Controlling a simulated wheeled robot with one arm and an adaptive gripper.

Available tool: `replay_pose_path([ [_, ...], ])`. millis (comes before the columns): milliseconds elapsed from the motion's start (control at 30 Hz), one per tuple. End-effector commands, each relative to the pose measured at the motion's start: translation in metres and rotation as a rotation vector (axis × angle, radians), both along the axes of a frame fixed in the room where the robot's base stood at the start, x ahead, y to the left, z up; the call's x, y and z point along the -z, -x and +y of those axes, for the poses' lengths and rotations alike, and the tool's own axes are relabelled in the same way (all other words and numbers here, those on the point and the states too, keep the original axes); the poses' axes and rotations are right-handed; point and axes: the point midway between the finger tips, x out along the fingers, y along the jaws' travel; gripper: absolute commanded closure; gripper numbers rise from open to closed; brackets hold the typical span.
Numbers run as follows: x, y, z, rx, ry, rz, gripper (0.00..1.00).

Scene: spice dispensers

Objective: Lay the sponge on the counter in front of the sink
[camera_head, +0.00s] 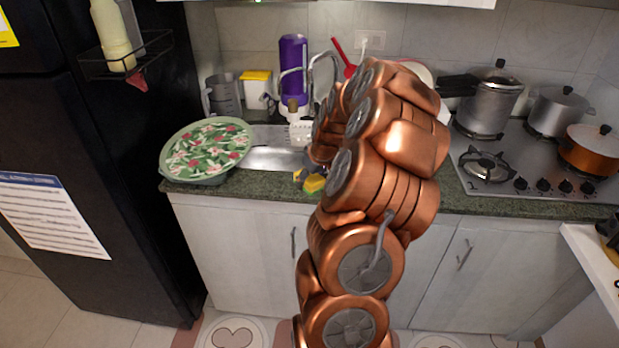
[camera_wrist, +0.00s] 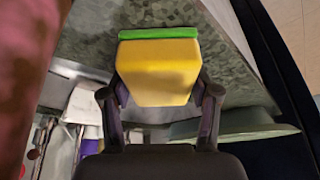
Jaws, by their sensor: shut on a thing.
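The sponge (camera_wrist: 158,72) is yellow with a green layer. In the wrist view it sits between the two fingers of my gripper (camera_wrist: 159,93), which are shut on its sides. In the head view the sponge (camera_head: 314,184) shows as a small yellow and green patch beside my arm, over the front strip of the green stone counter (camera_head: 260,183). The steel sink (camera_head: 270,158) lies just behind it, partly hidden by my arm. I cannot tell whether the sponge touches the counter.
A large bowl with a floral cover (camera_head: 207,148) stands left of the sink. A purple bottle (camera_head: 293,62) and the faucet (camera_head: 325,70) are behind it. The stove (camera_head: 530,165) with pots is at right. My arm hides the counter's middle.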

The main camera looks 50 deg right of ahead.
Motion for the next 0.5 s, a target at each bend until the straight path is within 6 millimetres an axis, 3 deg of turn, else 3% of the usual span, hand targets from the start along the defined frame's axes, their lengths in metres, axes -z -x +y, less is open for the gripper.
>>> replay_pose_path([
  [133, 0.0046, -0.0001, 0.0, 0.0, 0.0, 0.0, 0.75],
  [167, 0.0038, 0.0, 0.0, 0.0, 0.0, 0.0, 0.37],
  [200, 0.0032, 0.0, 0.0, 0.0, 0.0, 0.0, 0.33],
  [400, 0.003, 0.0, 0.0001, 0.0, 0.0, 0.0, 0.14],
  [500, 0.003, -0.0001, 0.0, 0.0, 0.0, 0.0, 0.14],
])
